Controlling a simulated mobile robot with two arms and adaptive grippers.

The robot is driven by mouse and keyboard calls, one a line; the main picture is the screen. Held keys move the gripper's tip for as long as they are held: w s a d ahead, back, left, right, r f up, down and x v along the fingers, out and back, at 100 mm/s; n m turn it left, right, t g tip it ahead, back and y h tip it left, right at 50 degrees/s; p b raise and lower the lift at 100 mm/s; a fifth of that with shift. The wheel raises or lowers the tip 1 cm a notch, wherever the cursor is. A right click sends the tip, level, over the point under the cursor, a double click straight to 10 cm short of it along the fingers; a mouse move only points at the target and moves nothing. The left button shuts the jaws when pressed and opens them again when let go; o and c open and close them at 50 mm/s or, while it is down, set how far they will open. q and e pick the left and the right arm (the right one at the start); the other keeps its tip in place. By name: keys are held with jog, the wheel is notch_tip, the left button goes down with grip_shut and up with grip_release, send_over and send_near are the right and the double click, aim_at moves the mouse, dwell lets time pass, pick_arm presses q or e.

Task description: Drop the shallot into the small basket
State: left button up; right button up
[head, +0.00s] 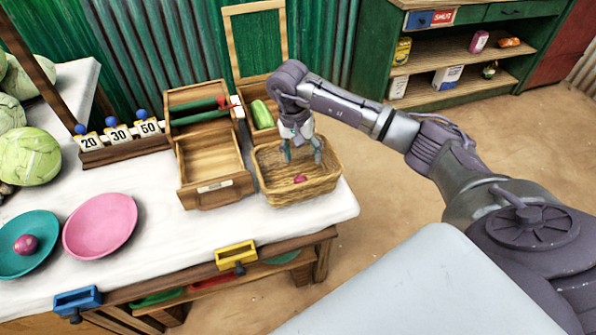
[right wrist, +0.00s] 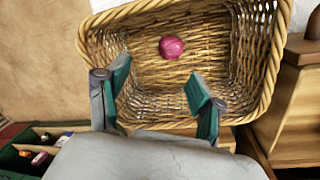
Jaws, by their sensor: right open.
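The small wicker basket (head: 322,186) stands at the right end of the white-topped table. A small pink-red shallot (head: 300,180) lies on the basket's floor. In the right wrist view the shallot (right wrist: 172,47) lies inside the basket (right wrist: 283,20), apart from the fingers. My right gripper (head: 302,158) is over the basket, pointing down, with its fingertips at about the basket's opening. In the right wrist view its two teal-padded fingers (right wrist: 158,85) are spread with nothing between them. My left gripper is not in view.
A wooden box with an open drawer (head: 212,186) stands left of the basket. A pink plate (head: 100,225) and a teal plate (head: 15,262) holding another round purple-red item (head: 26,245) are at left. Number cards (head: 119,134) and cabbages (head: 28,157) stand farther back.

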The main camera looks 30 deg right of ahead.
notch_tip(320, 180, up, 12)
jog(key=w+a, duration=0.1)
dwell(0.4)
jog(key=shift+w+a+f, duration=0.1)
